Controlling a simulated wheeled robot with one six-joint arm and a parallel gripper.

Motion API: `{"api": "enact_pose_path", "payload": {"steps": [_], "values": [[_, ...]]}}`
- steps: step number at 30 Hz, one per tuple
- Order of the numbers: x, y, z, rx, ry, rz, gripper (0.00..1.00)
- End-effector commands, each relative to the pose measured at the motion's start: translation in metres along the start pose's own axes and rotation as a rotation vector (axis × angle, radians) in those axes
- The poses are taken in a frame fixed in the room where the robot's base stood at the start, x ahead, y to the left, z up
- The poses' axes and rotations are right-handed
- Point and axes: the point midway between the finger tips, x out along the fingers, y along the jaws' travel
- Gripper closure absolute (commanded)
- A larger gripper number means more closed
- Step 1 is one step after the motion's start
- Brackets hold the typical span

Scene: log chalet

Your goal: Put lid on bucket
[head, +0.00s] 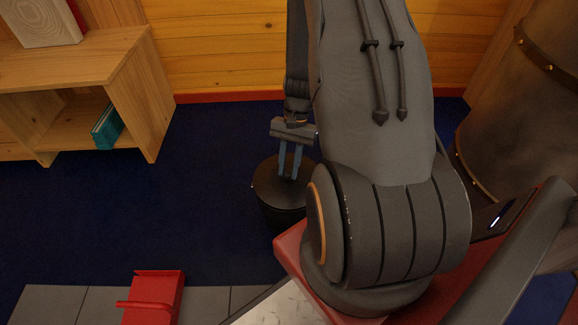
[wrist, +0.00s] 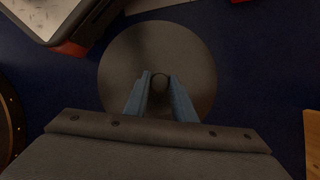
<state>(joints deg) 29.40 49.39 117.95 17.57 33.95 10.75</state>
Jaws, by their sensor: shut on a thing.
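The lid (head: 268,183) is a dark round disc with a small knob (wrist: 159,82), seen from above in the wrist view (wrist: 122,62). My gripper (head: 289,177) points down over it, and its two blue fingers (wrist: 160,85) are shut on the knob. The dark bucket (head: 283,215) stands on the blue floor directly under the lid. The lid appears to lie over the bucket's top, but I cannot tell whether it is fully seated. My arm hides the bucket's right side, and the lid hides the bucket in the wrist view.
A wooden shelf (head: 75,70) with a teal book (head: 107,127) stands at the left. A red dustpan-like object (head: 155,295) lies on grey tiles (head: 105,303) at the front. A large metal cylinder (head: 515,110) stands at the right. Blue floor (head: 190,190) left of the bucket is clear.

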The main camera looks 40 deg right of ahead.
Motion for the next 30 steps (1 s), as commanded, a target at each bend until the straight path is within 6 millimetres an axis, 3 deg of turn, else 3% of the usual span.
{"api": "enact_pose_path", "payload": {"steps": [1,2,5,6,17,30], "values": [[0.001,0.000,-0.001,0.000,0.000,0.000,1.00],[0.001,0.000,-0.001,0.000,0.000,0.000,0.73],[0.001,0.000,0.000,0.000,0.000,0.000,0.56],[0.001,0.000,0.000,0.000,0.000,0.000,0.55],[-0.007,0.000,0.000,0.001,0.000,-0.001,0.55],[-0.072,0.001,0.000,0.000,0.000,-0.001,0.55]]}}
